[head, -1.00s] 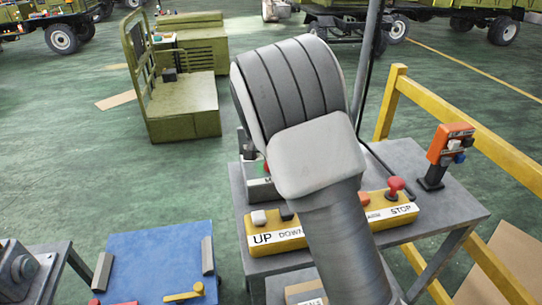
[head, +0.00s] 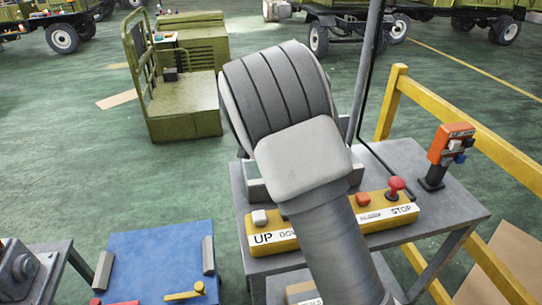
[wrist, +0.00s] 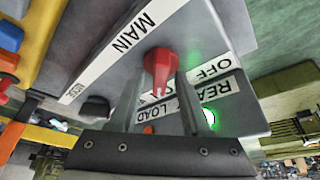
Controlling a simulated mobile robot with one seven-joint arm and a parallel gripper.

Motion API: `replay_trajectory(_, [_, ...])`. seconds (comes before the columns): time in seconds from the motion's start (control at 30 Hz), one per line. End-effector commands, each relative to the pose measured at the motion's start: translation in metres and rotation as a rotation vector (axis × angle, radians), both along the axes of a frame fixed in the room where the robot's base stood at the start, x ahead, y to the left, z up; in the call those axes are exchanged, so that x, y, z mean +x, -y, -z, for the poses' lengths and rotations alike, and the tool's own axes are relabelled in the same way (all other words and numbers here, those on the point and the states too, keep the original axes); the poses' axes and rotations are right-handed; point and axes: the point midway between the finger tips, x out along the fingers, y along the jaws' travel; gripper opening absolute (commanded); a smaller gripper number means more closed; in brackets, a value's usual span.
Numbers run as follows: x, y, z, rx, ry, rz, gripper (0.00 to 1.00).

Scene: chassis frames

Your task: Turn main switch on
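The main switch is a red knob (wrist: 160,70) on a grey box (wrist: 95,55) labelled MAIN, seen in the wrist view. OFF and READY labels show beside it, and a green light (wrist: 209,117) glows at the right. My gripper (wrist: 160,85) is open, with one finger on each side of the knob; I cannot tell whether either finger touches it. In the head view my arm hides the knob and the gripper, and only part of the grey box (head: 258,192) shows on the table.
A yellow UP/DOWN/STOP panel (head: 284,243) with a red button (head: 396,185) lies on the grey table (head: 440,205) in front of the box. An orange device (head: 450,145) stands at the right, beside a yellow railing (head: 495,145). A pole (head: 366,65) rises behind.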

Motion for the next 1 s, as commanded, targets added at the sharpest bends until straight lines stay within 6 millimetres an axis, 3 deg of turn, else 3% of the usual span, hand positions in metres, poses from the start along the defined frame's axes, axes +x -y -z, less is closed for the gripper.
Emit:
replay_trajectory(0.3, [0.0,0.0,-0.001,0.001,0.002,-0.002,0.53])
replay_trajectory(0.47, [-0.004,-0.004,-0.016,0.002,0.004,-0.004,0.53])
replay_trajectory(1.0, [-0.043,-0.031,-0.13,0.002,0.004,-0.003,0.53])
